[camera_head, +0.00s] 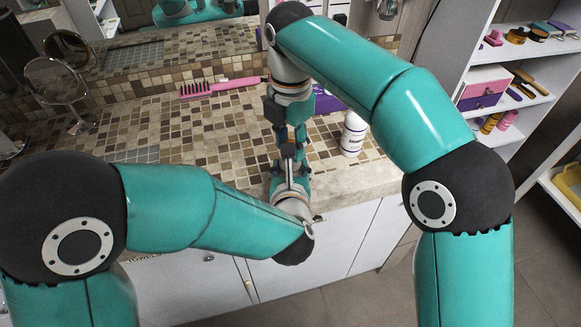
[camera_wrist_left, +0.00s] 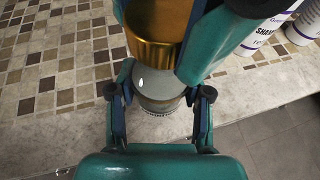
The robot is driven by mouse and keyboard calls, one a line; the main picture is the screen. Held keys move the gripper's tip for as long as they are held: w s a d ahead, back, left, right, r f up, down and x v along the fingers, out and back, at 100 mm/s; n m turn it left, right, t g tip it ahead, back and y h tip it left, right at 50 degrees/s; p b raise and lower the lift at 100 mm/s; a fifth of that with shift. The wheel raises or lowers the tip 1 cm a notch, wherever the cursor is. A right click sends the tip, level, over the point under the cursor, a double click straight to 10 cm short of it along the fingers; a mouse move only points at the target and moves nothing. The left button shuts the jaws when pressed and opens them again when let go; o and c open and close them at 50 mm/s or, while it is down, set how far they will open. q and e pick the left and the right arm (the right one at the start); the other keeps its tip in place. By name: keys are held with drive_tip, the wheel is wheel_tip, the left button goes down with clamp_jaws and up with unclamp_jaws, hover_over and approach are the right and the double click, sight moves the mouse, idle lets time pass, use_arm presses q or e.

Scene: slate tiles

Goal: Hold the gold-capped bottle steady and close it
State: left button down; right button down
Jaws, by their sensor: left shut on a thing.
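The bottle (camera_wrist_left: 155,82) has a pale, clear body and stands in the left wrist view between the fingers of my left gripper (camera_wrist_left: 160,100), which is shut on it. The gold cap (camera_wrist_left: 158,30) is directly above the bottle body. I cannot tell whether it is seated or only held over the neck. Teal fingers of my right gripper (camera_wrist_left: 205,40) flank the cap. Whether they press on it cannot be seen. In the head view my right gripper (camera_head: 288,135) points down just above my left gripper (camera_head: 290,172), and the two hide the bottle.
A white shampoo bottle (camera_head: 353,134) stands on the tiled counter (camera_head: 215,135), right of the grippers. A pink hairbrush (camera_head: 222,87) lies behind, and a round mirror (camera_head: 58,85) stands at the left. Shelves (camera_head: 515,65) hold small items at the right. The left part of the counter is mostly clear.

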drive_tip(key=m, duration=0.4)
drive_tip(key=shift+m, duration=0.3)
drive_tip(key=m, duration=0.8)
drive_tip(key=shift+m, duration=0.3)
drive_tip(key=m, duration=0.8)
drive_tip(key=shift+m, duration=0.3)
drive_tip(key=m, duration=0.4)
drive_tip(key=shift+w, duration=0.1)
drive_tip(key=m, duration=0.8)
drive_tip(key=shift+m, duration=0.3)
drive_tip(key=c, duration=0.7)
unclamp_jaws()
